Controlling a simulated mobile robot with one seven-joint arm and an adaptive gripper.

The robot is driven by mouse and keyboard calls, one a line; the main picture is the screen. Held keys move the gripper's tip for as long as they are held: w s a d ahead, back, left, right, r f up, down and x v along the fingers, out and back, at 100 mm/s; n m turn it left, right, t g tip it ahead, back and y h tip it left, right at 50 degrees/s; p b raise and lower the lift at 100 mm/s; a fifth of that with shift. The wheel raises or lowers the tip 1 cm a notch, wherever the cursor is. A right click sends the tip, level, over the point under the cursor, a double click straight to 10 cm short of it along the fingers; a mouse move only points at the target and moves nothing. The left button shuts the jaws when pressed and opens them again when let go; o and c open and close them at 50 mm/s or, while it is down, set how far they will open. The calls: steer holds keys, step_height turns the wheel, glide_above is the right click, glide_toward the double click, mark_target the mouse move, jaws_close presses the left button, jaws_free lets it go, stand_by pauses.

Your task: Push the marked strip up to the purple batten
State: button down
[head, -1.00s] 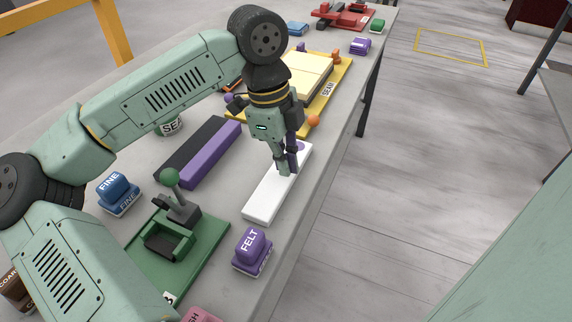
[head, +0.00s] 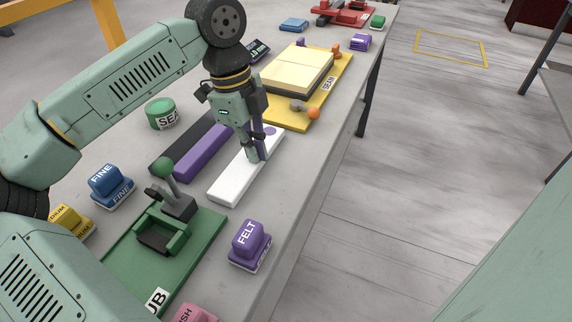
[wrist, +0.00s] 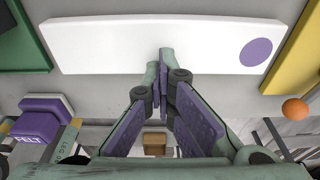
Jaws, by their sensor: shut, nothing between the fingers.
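The marked strip (head: 232,178) is a flat white bar with a purple dot at its far end. It lies on the slab, right of the purple batten (head: 203,154) and roughly parallel to it. A narrow grey gap shows between them at the near end; my gripper hides part of the far end. My gripper (head: 257,158) is shut and empty, pointing down at the strip's right long side. In the wrist view, the fingertips (wrist: 162,62) are at the strip's (wrist: 110,45) near long edge, left of the dot; contact is hard to tell. The batten is not visible there.
A black bar (head: 182,142) lies along the batten's far side. A green fixture (head: 200,235) and purple FELT block (head: 249,242) stand nearer. A yellow board (head: 325,95) with an orange ball (head: 314,113) lies beyond. Clear slab lies right of the strip.

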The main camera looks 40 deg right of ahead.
steer(key=w+a, duration=0.2)
steer(key=w, duration=0.1)
steer(key=w+a, duration=0.1)
steer(key=shift+w+f, duration=0.3)
steer(key=shift+w, duration=0.1)
steer(key=shift+w+r+p, duration=0.15)
steer(key=shift+r+p, duration=0.2)
steer(key=shift+r, duration=0.35)
step_height(320, 180, up, 11)
steer(key=w, duration=0.1)
steer(key=shift+w+a, duration=0.25)
steer(key=shift+a, duration=0.2)
